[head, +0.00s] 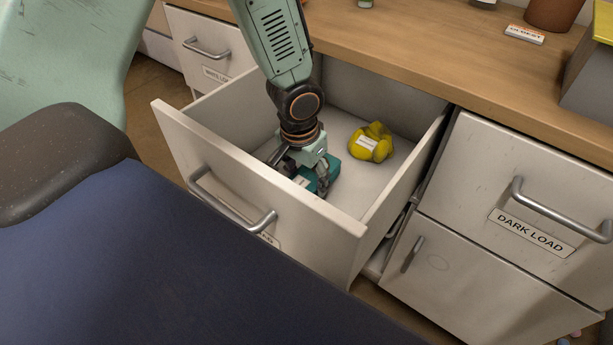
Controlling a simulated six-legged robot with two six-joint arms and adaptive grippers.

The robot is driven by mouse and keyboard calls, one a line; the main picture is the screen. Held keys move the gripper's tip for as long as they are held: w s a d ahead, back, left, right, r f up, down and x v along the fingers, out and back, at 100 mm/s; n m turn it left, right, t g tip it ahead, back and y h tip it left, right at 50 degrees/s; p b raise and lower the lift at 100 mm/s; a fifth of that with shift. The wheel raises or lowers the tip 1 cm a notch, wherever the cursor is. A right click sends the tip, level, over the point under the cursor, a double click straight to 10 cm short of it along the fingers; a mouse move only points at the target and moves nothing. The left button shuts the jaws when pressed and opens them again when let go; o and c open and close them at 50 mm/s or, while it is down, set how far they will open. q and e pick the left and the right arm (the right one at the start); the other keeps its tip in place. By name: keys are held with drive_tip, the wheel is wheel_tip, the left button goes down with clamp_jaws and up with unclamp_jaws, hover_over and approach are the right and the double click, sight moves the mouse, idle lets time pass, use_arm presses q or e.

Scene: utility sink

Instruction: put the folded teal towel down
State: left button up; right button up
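The folded teal towel (331,171) is inside the open drawer (262,189), close behind its front panel. My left gripper (303,176) reaches down into the drawer from above, with its fingers at the towel. The gripper and the front panel hide part of the towel, so I cannot tell whether the fingers press on it or stand apart around it. I also cannot tell whether the towel rests fully on the drawer floor. A pale label shows on the towel. My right gripper is not in view.
A crumpled yellow cloth (371,143) with a white label lies in the drawer, right of the towel. The drawer floor around it is bare. A closed drawer labelled DARK LOAD (528,190) is at right. A wooden counter (400,54) runs above. A dark blue surface (150,270) fills the lower left.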

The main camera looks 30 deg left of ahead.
sight(302, 180)
use_arm(q)
drive_tip(key=o, duration=0.4)
drive_tip(key=shift+o, duration=0.2)
wheel_tip(302, 180, up, 12)
drive_tip(key=s+p, duration=0.1)
drive_tip(key=p, duration=0.5)
drive_tip(key=shift+s+r, duration=0.15)
drive_tip(key=shift+s, duration=0.05)
drive_tip(key=shift+o, duration=0.2)
drive_tip(key=shift+a, duration=0.1)
